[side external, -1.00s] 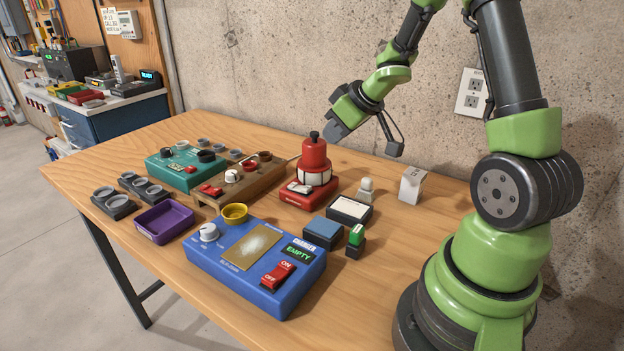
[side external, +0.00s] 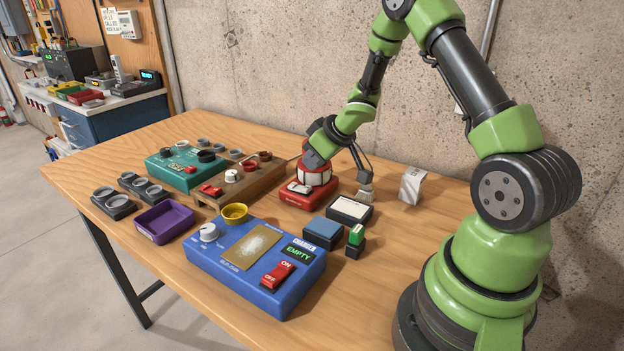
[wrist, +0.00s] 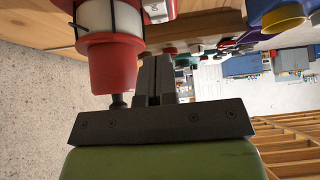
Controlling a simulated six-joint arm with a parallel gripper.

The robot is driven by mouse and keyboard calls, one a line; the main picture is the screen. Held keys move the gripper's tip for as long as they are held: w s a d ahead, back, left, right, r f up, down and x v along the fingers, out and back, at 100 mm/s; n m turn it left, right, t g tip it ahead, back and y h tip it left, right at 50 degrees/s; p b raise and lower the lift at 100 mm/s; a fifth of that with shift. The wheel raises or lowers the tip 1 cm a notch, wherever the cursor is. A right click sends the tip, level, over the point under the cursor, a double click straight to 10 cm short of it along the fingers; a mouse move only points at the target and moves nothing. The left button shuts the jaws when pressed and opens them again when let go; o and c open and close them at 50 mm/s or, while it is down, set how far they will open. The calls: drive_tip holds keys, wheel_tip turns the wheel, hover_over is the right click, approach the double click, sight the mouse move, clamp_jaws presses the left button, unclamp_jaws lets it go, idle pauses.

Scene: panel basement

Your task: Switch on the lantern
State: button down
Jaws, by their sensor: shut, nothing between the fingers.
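The lantern (side external: 313,177) is red with a white band and stands upright on a red base (side external: 305,199). A small dark-and-white rocker switch (side external: 299,187) sits on the front of the base. The white band shows no clear glow. My gripper (side external: 312,160) is shut and empty, low beside the lantern's upper part, and hides its top. In the wrist view the lantern (wrist: 110,62) is at upper left, its red cap and dark knob beside my closed fingers (wrist: 154,72). I cannot tell whether they touch.
A wooden block with knobs (side external: 240,182) and a teal box (side external: 180,170) stand left of the lantern. A blue charger box (side external: 225,262) is in front. A white-topped block (side external: 350,210) and a white carton (side external: 411,186) stand to the right.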

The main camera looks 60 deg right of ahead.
sight(308, 188)
drive_tip(key=f, duration=0.3)
drive_tip(key=shift+w+f, duration=0.3)
drive_tip(key=shift+f, duration=0.1)
drive_tip(key=shift+s+f, duration=0.1)
drive_tip(key=shift+f, duration=0.65)
drive_tip(key=shift+s+f, duration=0.25)
drive_tip(key=shift+f, duration=0.35)
drive_tip(key=shift+w+r, duration=0.1)
drive_tip(key=shift+r, duration=0.1)
drive_tip(key=shift+r, duration=0.7)
